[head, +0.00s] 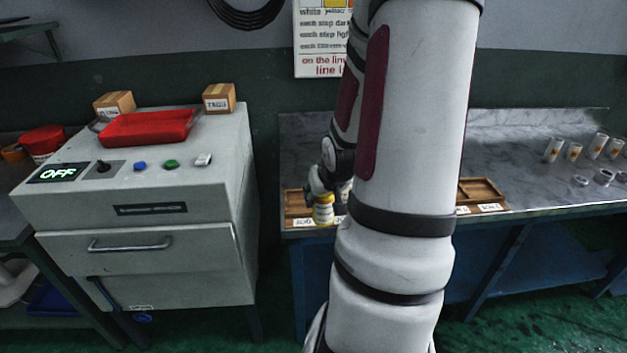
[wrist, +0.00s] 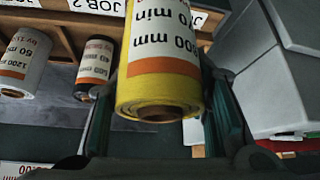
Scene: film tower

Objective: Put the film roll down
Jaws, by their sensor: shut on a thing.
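A yellow film roll with a white label and orange band (wrist: 160,75) fills the middle of the wrist view, its end with a brown core facing the camera. My gripper (wrist: 163,95) is shut on it, one finger on each side. In the head view the yellow roll (head: 323,211) is at the front left of the wooden tray (head: 292,203), below my gripper (head: 324,192). I cannot tell whether it touches the tray. My arm hides the tray's middle. In the wrist view a white-labelled roll (wrist: 22,62) and a dark-ended roll (wrist: 94,68) are beside the held roll.
The tray's right compartment (head: 480,190) looks empty. White paper labels, one reading JOB 2 (wrist: 97,5), mark the tray's edge. Several rolls (head: 574,151) and rings (head: 603,177) stand on the marble bench at right. A grey machine (head: 180,208) stands left, across a gap.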

